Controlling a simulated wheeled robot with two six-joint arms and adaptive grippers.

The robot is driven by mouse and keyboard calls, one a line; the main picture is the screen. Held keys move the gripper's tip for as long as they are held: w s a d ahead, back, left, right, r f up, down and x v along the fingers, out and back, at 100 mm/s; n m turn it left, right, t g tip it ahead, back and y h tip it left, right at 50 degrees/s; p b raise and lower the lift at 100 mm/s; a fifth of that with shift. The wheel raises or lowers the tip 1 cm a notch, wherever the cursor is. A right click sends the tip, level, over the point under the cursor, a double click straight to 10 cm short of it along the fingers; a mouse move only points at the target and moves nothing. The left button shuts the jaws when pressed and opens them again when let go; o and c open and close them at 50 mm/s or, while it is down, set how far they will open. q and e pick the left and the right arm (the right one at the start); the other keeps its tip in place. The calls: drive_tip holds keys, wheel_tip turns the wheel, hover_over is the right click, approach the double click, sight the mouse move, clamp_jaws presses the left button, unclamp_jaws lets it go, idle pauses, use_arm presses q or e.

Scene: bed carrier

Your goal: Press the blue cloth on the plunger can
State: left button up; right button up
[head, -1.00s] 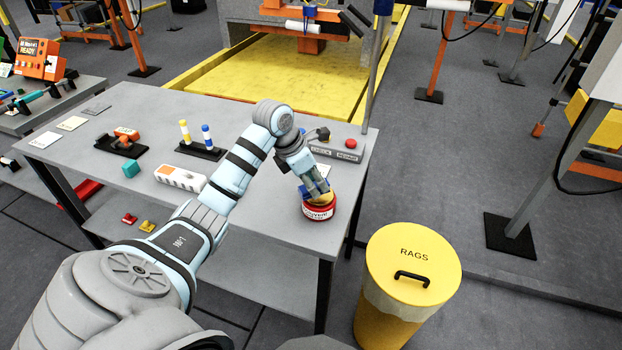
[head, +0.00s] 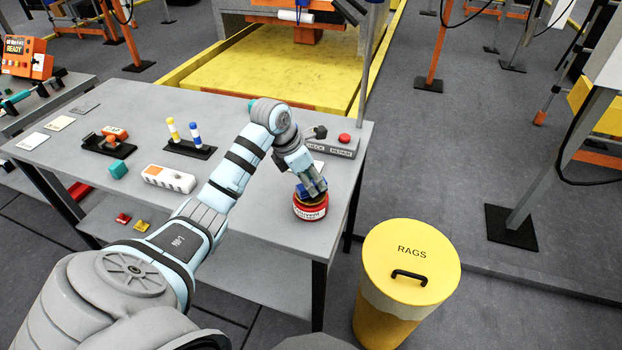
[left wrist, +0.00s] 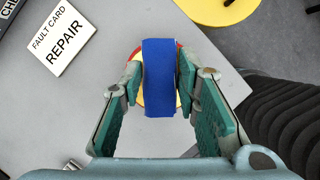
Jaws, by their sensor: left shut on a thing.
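The blue cloth (left wrist: 160,78) is a folded strip held between the two fingers of my left gripper (left wrist: 160,84) in the left wrist view. The red plunger can (head: 310,212), with a white label, stands near the table's right front edge in the head view. My left gripper (head: 314,188) is directly above the can, shut on the cloth and pointing down. In the left wrist view the can's yellow top and red rim (left wrist: 133,73) show behind the cloth, mostly hidden by it. Whether the cloth touches the top cannot be told. My right gripper is not in view.
A control box with a red button (head: 344,138) is behind the can. A yellow rags bin (head: 410,262) stands right of the table.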

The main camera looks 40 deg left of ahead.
use_arm(q)
drive_tip(key=shift+s, duration=0.25)
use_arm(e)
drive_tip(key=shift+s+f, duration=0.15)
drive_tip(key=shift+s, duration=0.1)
use_arm(q)
drive_tip(key=shift+w+f, duration=0.15)
drive_tip(key=shift+f, duration=0.1)
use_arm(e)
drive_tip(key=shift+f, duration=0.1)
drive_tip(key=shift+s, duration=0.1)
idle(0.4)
use_arm(q)
wheel_tip(320, 180, up, 7)
drive_tip(key=p, duration=0.5)
drive_tip(key=shift+r+p, duration=0.1)
drive_tip(key=shift+p, duration=0.2)
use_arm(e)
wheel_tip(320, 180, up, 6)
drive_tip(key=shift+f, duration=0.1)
